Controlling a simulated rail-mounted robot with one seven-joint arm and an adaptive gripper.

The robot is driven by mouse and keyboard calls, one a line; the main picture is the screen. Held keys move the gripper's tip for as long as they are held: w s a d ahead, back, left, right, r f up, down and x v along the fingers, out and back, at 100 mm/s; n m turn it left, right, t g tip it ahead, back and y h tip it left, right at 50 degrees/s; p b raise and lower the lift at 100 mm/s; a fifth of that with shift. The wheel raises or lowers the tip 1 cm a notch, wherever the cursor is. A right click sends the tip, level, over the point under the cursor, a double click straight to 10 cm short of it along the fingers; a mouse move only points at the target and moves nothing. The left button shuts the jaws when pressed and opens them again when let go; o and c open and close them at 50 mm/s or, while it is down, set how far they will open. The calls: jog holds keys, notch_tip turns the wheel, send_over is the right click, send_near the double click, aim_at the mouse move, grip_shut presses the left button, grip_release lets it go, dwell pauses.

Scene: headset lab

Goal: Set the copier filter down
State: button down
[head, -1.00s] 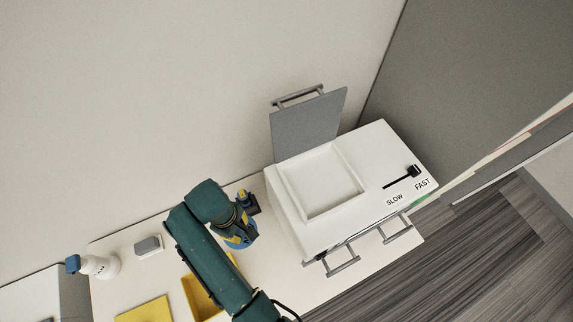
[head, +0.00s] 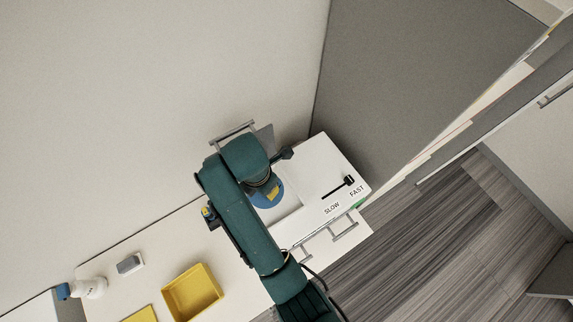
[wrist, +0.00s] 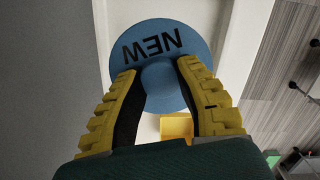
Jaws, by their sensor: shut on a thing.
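The copier filter is a blue disc (wrist: 172,38) marked NEW, with a raised blue middle. My gripper (wrist: 158,75) is shut on that raised middle, with one yellow finger on each side. In the head view, part of the blue filter (head: 266,198) shows below my wrist, over the open recess of the white copier (head: 318,172). I cannot tell whether the filter touches the recess floor. My arm hides much of the recess and most of the raised grey lid (head: 265,137).
The copier top carries a black slider (head: 338,188) between SLOW and FAST labels. Handles (head: 344,228) stick out at its front. A yellow bin (head: 193,291), a grey block (head: 130,263) and a white bottle (head: 92,287) stand on the table at left. A wall rises behind.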

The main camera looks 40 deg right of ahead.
jog(key=f, duration=0.8)
jog(key=shift+w+a, duration=0.1)
jog(key=shift+a, duration=0.1)
jog(key=shift+f, duration=0.1)
jog(key=c, duration=0.8)
grip_release()
jog(key=r, duration=0.6)
jog(key=shift+a+r+b, duration=0.15)
jog(key=shift+a+b, duration=0.05)
jog(key=shift+b, duration=0.2)
jog(key=shift+a+r+p, duration=0.15)
jog(key=shift+r+p, duration=0.4)
jog(key=shift+r, duration=0.85)
jog(key=shift+a+r, duration=0.15)
jog(key=shift+r, duration=1.45)
